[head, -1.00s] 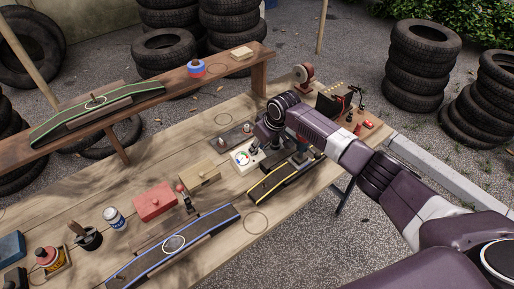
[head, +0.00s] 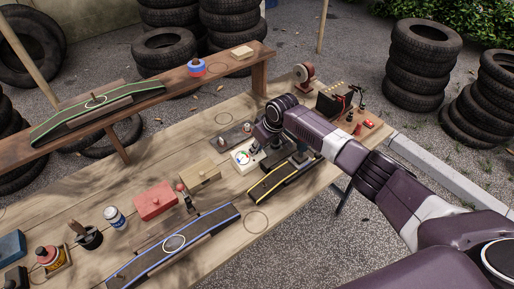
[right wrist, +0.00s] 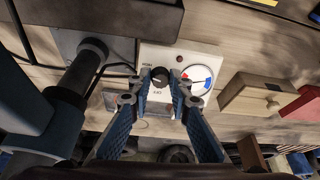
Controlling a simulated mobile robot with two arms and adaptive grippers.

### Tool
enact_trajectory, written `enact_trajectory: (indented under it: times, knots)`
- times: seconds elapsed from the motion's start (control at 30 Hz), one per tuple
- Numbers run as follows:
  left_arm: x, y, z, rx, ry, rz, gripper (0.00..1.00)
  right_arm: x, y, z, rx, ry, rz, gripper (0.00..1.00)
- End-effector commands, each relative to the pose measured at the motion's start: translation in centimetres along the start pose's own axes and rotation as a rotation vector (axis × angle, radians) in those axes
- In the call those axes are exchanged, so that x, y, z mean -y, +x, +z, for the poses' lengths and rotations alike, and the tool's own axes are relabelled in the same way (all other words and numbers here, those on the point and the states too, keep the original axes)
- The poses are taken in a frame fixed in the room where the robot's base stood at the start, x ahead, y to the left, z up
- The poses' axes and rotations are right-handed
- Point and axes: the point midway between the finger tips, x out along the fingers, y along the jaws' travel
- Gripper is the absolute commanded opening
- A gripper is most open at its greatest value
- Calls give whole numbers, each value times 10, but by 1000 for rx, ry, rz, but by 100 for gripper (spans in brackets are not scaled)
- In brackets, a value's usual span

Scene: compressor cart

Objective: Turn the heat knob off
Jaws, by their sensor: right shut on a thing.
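The heat knob (right wrist: 160,76) is a small black round knob on a white panel (right wrist: 206,54), beside a round dial with red and blue parts (right wrist: 197,80). Small lettering is printed around the knob; its pointer direction is not clear. In the right wrist view my right gripper (right wrist: 160,82) has its two blue-grey fingers on either side of the knob, shut on it. In the head view the white panel (head: 240,159) shows left of my right wrist, and the knob is hidden by it. My left gripper is not in view.
A dark curved piece with yellow edges (head: 272,186) lies close in front of the panel. A tan box (head: 200,176) and a red box (head: 154,201) stand to the left. A black unit with cables (head: 334,98) stands to the right on the wooden bench.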

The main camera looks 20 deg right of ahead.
Motion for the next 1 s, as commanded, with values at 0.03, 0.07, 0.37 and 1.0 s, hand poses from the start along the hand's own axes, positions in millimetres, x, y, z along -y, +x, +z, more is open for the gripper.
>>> enact_trajectory:
  times: [0.03, 0.07, 0.37, 1.0]
  knots:
    - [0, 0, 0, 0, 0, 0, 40, 0, 0, 0, 1, -10, 1, 0]
    - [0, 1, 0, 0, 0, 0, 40, 0, 0, 0, 1, -19, 1, 0]
    - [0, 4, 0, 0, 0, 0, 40, 0, 1, 0, 10, -190, 8, 0]
    - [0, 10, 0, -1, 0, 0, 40, 2, 0, -1, 36, -791, 33, 0]
